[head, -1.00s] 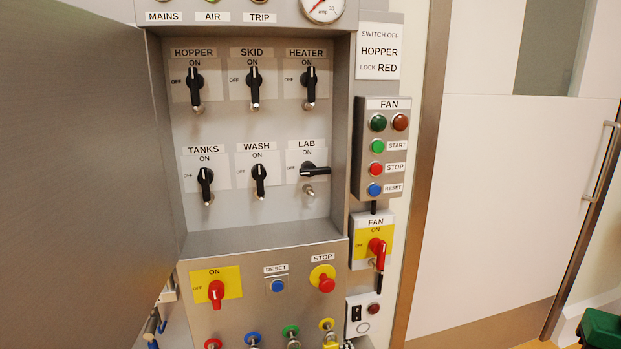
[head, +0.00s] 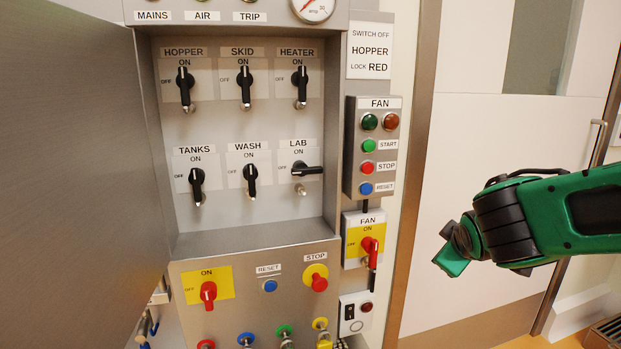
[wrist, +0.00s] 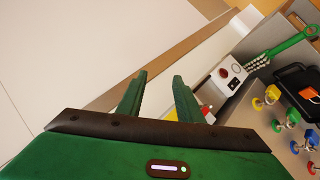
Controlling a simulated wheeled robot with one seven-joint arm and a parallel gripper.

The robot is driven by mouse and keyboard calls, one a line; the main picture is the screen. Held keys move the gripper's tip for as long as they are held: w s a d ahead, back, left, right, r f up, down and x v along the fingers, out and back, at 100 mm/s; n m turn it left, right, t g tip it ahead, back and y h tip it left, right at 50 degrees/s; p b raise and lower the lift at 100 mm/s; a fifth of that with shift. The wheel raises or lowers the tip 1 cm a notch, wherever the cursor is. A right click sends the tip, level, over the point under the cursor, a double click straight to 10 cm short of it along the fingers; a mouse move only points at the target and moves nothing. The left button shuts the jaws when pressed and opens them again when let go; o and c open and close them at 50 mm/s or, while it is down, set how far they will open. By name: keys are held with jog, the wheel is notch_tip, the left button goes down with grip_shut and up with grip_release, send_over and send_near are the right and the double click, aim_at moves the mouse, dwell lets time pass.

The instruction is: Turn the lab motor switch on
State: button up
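The LAB switch (head: 307,170) is at the lower right of the open recess in the grey cabinet in the head view. My gripper (head: 453,255) is right of the cabinet in the head view, in front of the pale door, well clear of the switch. In the wrist view my gripper (wrist: 160,88) has its two green fingers apart with nothing between them. The LAB switch is not seen there.
The open cabinet door (head: 75,180) fills the left side. The FAN button box (head: 372,150) and red FAN switch (head: 371,249) stick out right of the recess. The space before the recess is clear.

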jog(key=w+a+r+n+t+y, duration=0.2)
jog(key=w+a+r+n, duration=0.1)
jog(key=a, duration=0.4)
jog(key=w+a+r+n+t+y, duration=0.1)
jog(key=w+a+r+n+t, duration=0.2)
jog(key=a, duration=0.5)
jog(key=n+t+y, duration=0.2)
jog(key=n+y, duration=0.3)
jog(key=n, duration=0.2)
send_near(305, 173)
jog(key=x, duration=0.8)
jog(key=shift+w+a, duration=0.15)
jog(key=shift+w, duration=0.05)
grip_shut()
